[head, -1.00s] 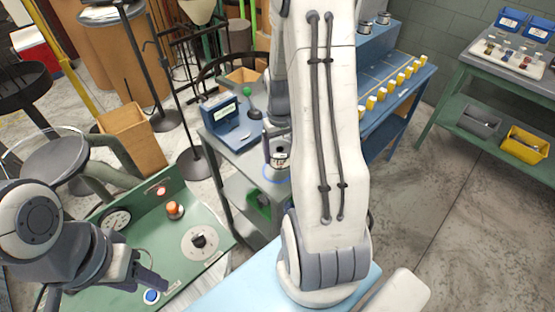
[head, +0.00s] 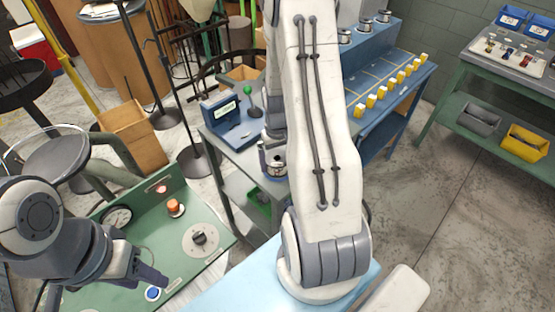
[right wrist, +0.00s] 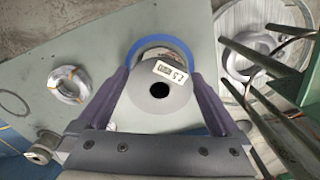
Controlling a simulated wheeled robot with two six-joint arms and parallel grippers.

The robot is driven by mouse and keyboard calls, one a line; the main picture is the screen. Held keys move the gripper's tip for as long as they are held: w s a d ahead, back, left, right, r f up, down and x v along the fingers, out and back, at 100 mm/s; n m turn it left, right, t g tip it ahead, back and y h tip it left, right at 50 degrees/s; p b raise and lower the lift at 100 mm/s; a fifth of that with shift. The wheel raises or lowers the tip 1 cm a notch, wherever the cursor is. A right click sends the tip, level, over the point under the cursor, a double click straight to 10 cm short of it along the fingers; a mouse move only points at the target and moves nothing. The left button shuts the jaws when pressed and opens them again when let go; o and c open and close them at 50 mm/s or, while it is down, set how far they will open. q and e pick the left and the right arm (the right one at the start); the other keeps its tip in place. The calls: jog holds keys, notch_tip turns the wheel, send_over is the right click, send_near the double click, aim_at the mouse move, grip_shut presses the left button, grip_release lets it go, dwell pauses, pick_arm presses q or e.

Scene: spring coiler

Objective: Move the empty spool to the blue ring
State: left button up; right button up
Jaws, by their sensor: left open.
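The grey spool (right wrist: 158,92), with a dark centre hole and a pale label, is between the two fingers of my right gripper (right wrist: 163,88) in the right wrist view. The fingers lie against its sides and look shut on it. The blue ring (right wrist: 185,50) on the green bench shows behind and around the spool, which looks to be over or inside it. Whether the spool touches the bench cannot be told. In the head view the spool (head: 274,161) is just left of my right arm, and the ring is hidden. My left gripper (head: 150,277) is open and empty above the green panel.
A wire coil (right wrist: 68,85) lies on the bench left of the spool. Another coil (right wrist: 247,60) is at the right, by dark green bars. A blue device with a screen (head: 228,120) and a green-knobbed lever (head: 248,91) stand behind. The green control panel (head: 150,220) is at left.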

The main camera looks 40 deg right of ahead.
notch_tip(320, 180, up, 12)
jog(key=s+a+r+n, duration=0.1)
jog(key=a+r+n, duration=0.1)
jog(key=a, duration=0.7)
jog(key=a+r+n, duration=0.2)
jog(key=a+n, duration=0.1)
jog(key=a, duration=0.6)
jog(key=s+a+r+n+y, duration=0.1)
jog(key=s+a+n, duration=0.5)
jog(key=s+a, duration=0.7)
jog(key=shift+s+r+b, duration=0.35)
jog(key=shift+s+r, duration=0.2)
jog(key=shift+s, duration=0.6)
jog(key=shift+d, duration=0.15)
